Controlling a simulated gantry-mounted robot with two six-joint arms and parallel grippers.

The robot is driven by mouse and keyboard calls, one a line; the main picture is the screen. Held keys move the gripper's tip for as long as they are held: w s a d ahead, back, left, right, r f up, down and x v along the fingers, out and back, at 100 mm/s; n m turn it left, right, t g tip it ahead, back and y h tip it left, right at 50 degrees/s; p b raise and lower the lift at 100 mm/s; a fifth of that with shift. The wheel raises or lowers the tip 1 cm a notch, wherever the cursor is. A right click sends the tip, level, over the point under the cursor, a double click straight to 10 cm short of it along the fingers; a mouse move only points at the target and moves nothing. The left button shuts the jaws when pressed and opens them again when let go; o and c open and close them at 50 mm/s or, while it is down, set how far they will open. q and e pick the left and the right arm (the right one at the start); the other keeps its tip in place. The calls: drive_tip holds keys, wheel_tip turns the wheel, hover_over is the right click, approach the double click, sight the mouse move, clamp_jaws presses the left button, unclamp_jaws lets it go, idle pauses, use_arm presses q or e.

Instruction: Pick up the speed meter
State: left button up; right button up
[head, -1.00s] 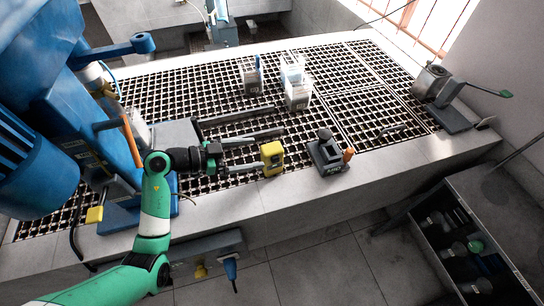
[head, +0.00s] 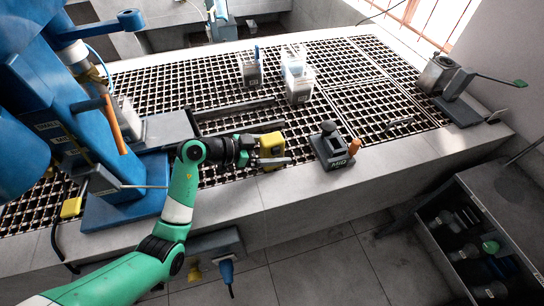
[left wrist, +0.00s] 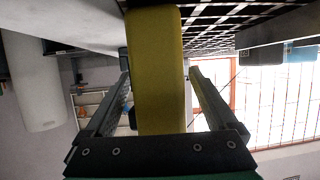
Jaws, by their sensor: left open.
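The speed meter appears to be the yellow block-shaped device (head: 271,143) near the front edge of the grating. It also shows as a long yellow body (left wrist: 157,75) in the left wrist view. My left gripper (head: 276,152) reaches it from the left, with one finger on its near side and the other largely hidden behind it. In the left wrist view my left gripper (left wrist: 160,85) is open, with the yellow body between its two fingers and a gap visible on each side. My right gripper is not in view.
A grey holder (head: 331,148) with an orange-tipped part stands to the right. White containers (head: 298,86) stand farther back on the grating (head: 375,100). A blue machine (head: 60,110) fills the left. A dark crate of bottles (head: 470,235) is at lower right.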

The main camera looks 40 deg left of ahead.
use_arm(q)
drive_tip(key=shift+x, duration=1)
clamp_jaws()
